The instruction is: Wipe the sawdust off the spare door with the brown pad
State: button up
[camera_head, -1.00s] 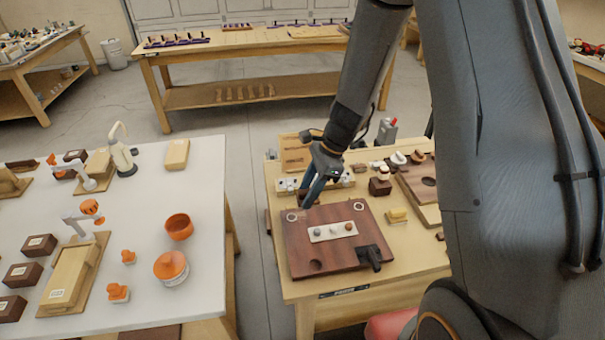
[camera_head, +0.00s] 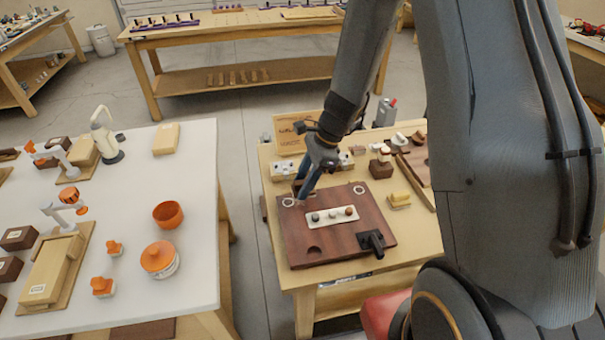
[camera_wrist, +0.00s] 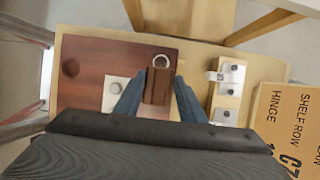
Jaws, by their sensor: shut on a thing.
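The spare door (camera_head: 335,258) is a dark red-brown panel lying flat on the right bench. It also shows in the wrist view (camera_wrist: 90,60). My gripper (camera_head: 303,194) is over the door's far left part, beside the left ring (camera_head: 289,201). In the wrist view its fingers (camera_wrist: 158,95) are shut on the brown pad (camera_wrist: 158,86). I cannot tell whether the pad touches the door. No sawdust can be made out clearly.
A cardboard box (camera_wrist: 290,120) stands beyond the door, with white hinge pieces (camera_wrist: 228,78) between. A yellow block (camera_head: 399,200) and a dark block (camera_head: 381,167) lie right of the door. A white table (camera_head: 190,250) with orange items is across a gap to the left.

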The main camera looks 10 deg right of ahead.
aim_at(298, 191)
notch_tip(298, 191, down, 2)
jog(key=shift+b, duration=0.7)
jog(key=shift+f+b, duration=0.35)
jog(key=shift+f, duration=0.25)
jog(key=shift+a+r, duration=0.15)
jog(key=shift+a, duration=0.8)
jog(key=shift+a+r, duration=0.15)
jog(key=shift+a, duration=0.75)
jog(key=shift+c, duration=0.5)
jog(key=shift+a+f+b, duration=0.15)
jog(key=shift+f+b, duration=0.2)
jog(key=shift+f, duration=0.05)
jog(key=shift+d+r+p, duration=0.15)
jog(key=shift+d, duration=0.5)
jog(key=shift+d+r+p, duration=0.15)
jog(key=shift+d, duration=0.45)
jog(key=shift+d+f, duration=0.15)
jog(key=shift+d, duration=0.6)
notch_tip(298, 191, up, 3)
jog(key=p, duration=0.2)
jog(key=shift+s+p, duration=0.1)
jog(key=shift+p, duration=0.2)
notch_tip(298, 191, up, 5)
jog(key=p, duration=0.4)
